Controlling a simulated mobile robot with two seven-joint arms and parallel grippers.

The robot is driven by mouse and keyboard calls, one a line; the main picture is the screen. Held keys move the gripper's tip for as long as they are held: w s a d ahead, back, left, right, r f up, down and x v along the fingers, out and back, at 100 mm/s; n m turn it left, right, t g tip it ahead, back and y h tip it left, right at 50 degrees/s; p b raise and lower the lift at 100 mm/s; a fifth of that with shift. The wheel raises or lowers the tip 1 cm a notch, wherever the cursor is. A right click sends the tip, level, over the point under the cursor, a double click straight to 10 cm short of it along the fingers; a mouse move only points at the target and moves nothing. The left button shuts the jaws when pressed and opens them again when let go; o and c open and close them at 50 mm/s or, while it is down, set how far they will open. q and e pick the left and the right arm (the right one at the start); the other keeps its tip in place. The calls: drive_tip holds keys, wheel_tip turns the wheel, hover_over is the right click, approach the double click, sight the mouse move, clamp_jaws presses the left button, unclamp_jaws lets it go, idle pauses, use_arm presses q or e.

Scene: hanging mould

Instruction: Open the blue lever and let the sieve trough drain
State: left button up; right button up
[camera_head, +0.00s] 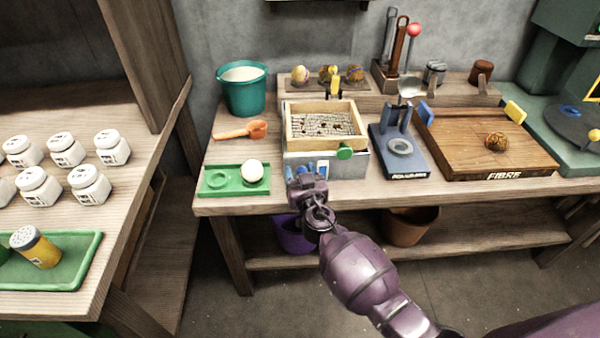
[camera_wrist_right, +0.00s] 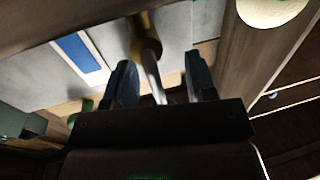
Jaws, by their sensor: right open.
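The sieve trough (camera_head: 357,166) is a grey metal box with a wooden-framed sieve (camera_head: 325,125) on top, standing at the table's front. A green knob (camera_head: 344,153) sits at its front right. My right gripper (camera_head: 303,172) is in front of the trough's lower front, coming from below. In the right wrist view my gripper (camera_wrist_right: 160,65) is open, with a brass-ended metal rod (camera_wrist_right: 150,52) between its fingers; I cannot tell whether they touch it. A blue patch with a white edge (camera_wrist_right: 78,55) shows on the trough's front. I cannot clearly make out the blue lever.
A green tray (camera_head: 215,181) with a white ball (camera_head: 252,171) lies left of the trough. A teal bucket (camera_head: 243,95) stands behind. A blue stand (camera_head: 399,160) is on the right. A purple pot (camera_head: 290,236) and a brown pot (camera_head: 410,228) stand on the shelf below.

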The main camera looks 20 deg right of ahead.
clamp_jaws()
